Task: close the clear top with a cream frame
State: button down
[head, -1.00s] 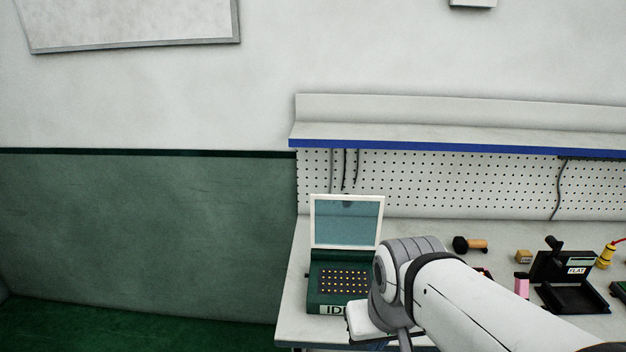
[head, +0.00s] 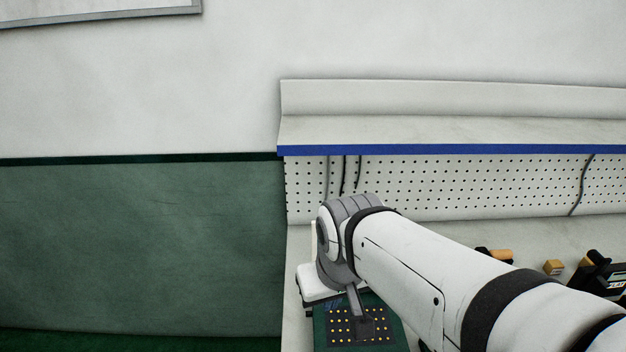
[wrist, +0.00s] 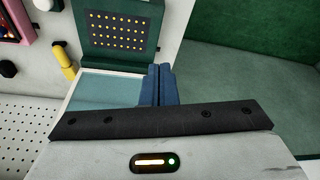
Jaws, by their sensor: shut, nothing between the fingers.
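The clear top (wrist: 105,88) is a bluish see-through pane with a cream frame, hinged to a dark green box (head: 395,331) with rows of yellow dots. In the head view my arm hides most of the top; only a thin upright strip of its cream frame (head: 314,238) shows, so it appears raised. The box's dotted face (wrist: 115,32) is uncovered in the wrist view. My gripper (wrist: 160,70) is shut and empty, its blue fingers overlapping the pane's right side in that view. I cannot tell whether they touch it.
The pale bench (head: 440,240) carries an orange-and-black tool (head: 494,255), a small tan block (head: 553,267) and a black device at the right. A shelf with a blue edge (head: 450,150) and a pegboard (head: 470,185) stand behind. Green wall (head: 140,250) lies left.

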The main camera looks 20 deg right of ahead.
jog(key=shift+s, duration=0.1)
jog(key=w+d+r+m, duration=0.1)
jog(key=w+d+r, duration=0.1)
jog(key=w+d, duration=0.5)
jog(key=w+d+r+m+t+h, duration=0.15)
jog(key=w+d, duration=0.25)
jog(key=w, duration=0.6)
jog(key=w+d+r+m+g, duration=0.1)
jog(key=w+d+r, duration=0.3)
jog(key=w, duration=0.5)
notch_tip(320, 180, down, 10)
jog(key=d+p, duration=0.1)
jog(key=p, duration=0.2)
jog(key=shift+s+f, duration=0.15)
jog(key=shift+s, duration=0.25)
jog(key=shift+t, duration=0.25)
jog(key=shift+a, duration=0.1)
jog(key=shift+b, duration=0.4)
